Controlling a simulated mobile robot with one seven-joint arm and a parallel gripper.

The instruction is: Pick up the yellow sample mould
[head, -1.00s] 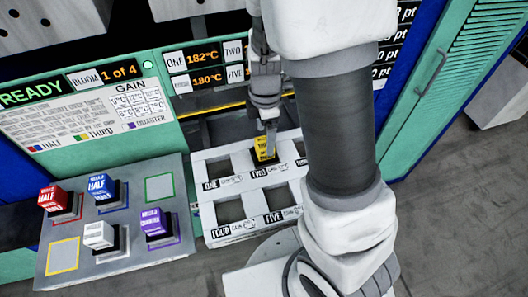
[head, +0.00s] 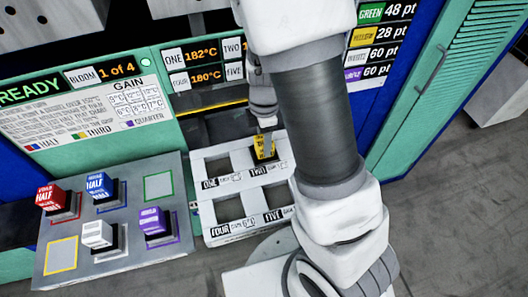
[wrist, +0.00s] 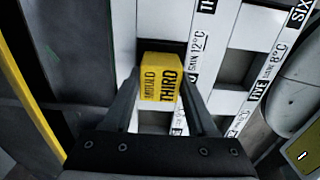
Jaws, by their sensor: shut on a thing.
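The yellow sample mould (head: 264,148), marked "MOULD THIRD", is at the opening labelled TWO in the white panel. My gripper (head: 267,133) is above it in the head view, partly hidden by my own arm. In the wrist view the yellow mould (wrist: 161,80) sits between the two fingers of my gripper (wrist: 160,95), which are shut on its sides. The dark opening shows just beyond the mould. I cannot tell whether the mould is still partly inside it.
The white panel (head: 237,187) has empty openings at ONE, FOUR and FIVE. On the grey tray (head: 75,222) at left stand red (head: 58,198), blue (head: 100,186), white (head: 97,235) and purple (head: 153,221) moulds; its yellow- and green-outlined spots are empty. The press front (head: 200,85) rises behind.

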